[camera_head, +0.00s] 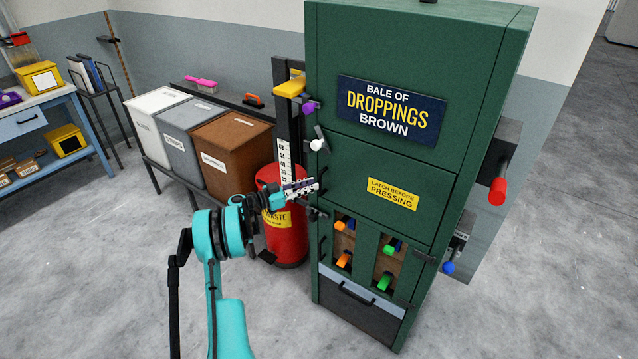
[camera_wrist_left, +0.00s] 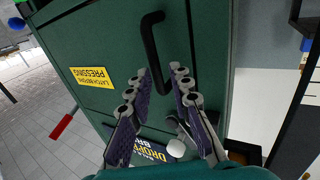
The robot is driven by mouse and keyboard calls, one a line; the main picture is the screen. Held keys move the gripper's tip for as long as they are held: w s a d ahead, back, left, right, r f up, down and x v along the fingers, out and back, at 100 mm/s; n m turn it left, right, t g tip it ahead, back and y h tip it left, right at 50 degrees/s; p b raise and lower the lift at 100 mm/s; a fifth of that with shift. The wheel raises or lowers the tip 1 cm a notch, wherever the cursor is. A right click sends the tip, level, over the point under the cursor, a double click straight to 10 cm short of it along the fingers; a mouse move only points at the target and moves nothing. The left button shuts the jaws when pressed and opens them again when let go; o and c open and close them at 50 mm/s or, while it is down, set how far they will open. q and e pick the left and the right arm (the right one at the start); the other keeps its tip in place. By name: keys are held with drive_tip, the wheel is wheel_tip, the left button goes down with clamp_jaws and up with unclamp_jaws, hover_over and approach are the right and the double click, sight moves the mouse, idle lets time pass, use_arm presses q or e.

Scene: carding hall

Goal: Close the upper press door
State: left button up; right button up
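The green press stands right of centre in the head view. Its upper door (camera_head: 350,180), labelled "LATCH BEFORE PRESSING", looks flush or nearly flush with the front; I cannot tell whether it is fully shut. The door (camera_wrist_left: 125,55) fills much of the left wrist view, with its black bar handle (camera_wrist_left: 154,45). My left gripper (camera_head: 306,187) is at the door's left edge. In the left wrist view its fingers (camera_wrist_left: 163,76) are apart, with the handle's end between the tips; contact is unclear. A white-knobbed latch (camera_head: 317,144) sits above the gripper. My right gripper is out of view.
A red bin (camera_head: 286,238) stands just behind my left gripper. Brown (camera_head: 232,150), grey and white bins line the left. Below the door are slots with orange and green pieces and a dark drawer (camera_head: 358,308). Grey floor is clear in front.

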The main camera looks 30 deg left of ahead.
use_arm(q)
drive_tip(key=v, duration=0.7)
idle(0.3)
drive_tip(key=w+d+r+n+g, duration=0.1)
drive_tip(key=d+r+g, duration=0.15)
drive_tip(key=d, duration=0.35)
drive_tip(key=w+d+r+n+g, duration=0.1)
drive_tip(key=w+d+r, duration=0.1)
drive_tip(key=d+r, duration=0.35)
drive_tip(key=s+d+r+n+g+y, duration=0.1)
drive_tip(key=s+d+g, duration=0.15)
drive_tip(key=d, duration=0.55)
drive_tip(key=s+d+r+n+g+y, duration=0.15)
drive_tip(key=s+d, duration=0.25)
drive_tip(key=d, duration=0.4)
drive_tip(key=s+d+f+y, duration=0.1)
drive_tip(key=s+d+y, duration=0.2)
drive_tip(key=s, duration=0.9)
drive_tip(key=s+d+f+n+y, duration=0.1)
drive_tip(key=s+d+f+y, duration=0.1)
drive_tip(key=s+d, duration=0.5)
drive_tip(key=s+g+y, duration=0.1)
drive_tip(key=s, duration=0.4)
drive_tip(key=shift+s+d+f, duration=0.2)
drive_tip(key=shift+s+f, duration=0.05)
drive_tip(key=shift+s, duration=0.1)
